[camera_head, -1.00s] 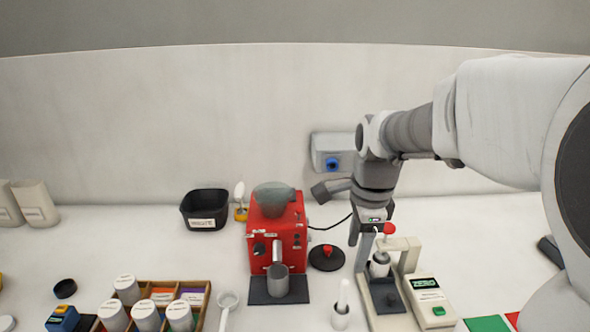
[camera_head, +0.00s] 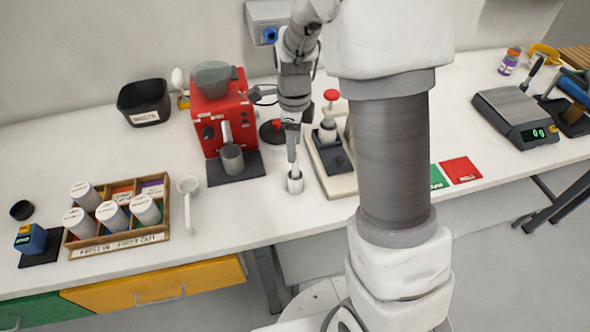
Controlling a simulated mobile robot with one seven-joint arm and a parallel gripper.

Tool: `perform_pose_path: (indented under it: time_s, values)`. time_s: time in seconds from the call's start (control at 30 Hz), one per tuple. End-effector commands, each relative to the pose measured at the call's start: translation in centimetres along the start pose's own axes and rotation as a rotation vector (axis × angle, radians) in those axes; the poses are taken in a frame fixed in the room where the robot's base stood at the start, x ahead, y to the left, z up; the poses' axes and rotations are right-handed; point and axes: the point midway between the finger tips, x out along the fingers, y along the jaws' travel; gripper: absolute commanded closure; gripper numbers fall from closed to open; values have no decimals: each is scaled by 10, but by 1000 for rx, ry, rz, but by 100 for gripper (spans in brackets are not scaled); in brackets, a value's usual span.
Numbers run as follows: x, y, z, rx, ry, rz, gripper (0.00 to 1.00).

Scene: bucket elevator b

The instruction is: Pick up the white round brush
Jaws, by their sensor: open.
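A slim white handle (camera_head: 296,172), likely the white round brush, stands upright in a small white cup (camera_head: 295,186) at the front of the table. My gripper (camera_head: 292,155) points down right over it, its fingers at the handle's upper part. The jaws are open; whether the handle is between them is too small to tell. The fingers hide the handle's top. Another white, round-headed item (camera_head: 178,78) stands in a yellow base behind the red machine.
A red machine (camera_head: 222,115) with a grey cup (camera_head: 232,158) stands left of the gripper. A press stand (camera_head: 335,180) stands close on the right. A white scoop (camera_head: 189,187) and a wooden tray (camera_head: 117,240) with white canisters are left.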

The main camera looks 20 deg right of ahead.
Motion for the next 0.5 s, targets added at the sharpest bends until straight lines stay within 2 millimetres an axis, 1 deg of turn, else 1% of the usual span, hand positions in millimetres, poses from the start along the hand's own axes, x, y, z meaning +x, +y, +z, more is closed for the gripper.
perform_pose_path:
  time_s: [0.03, 0.27, 0.5]
  values:
    - [6, 1, -1, 1, 2, 3, 38]
    - [21, 0, -2, 2, 2, 3, 38]
    - [55, 0, -3, 1, 1, 3, 38]
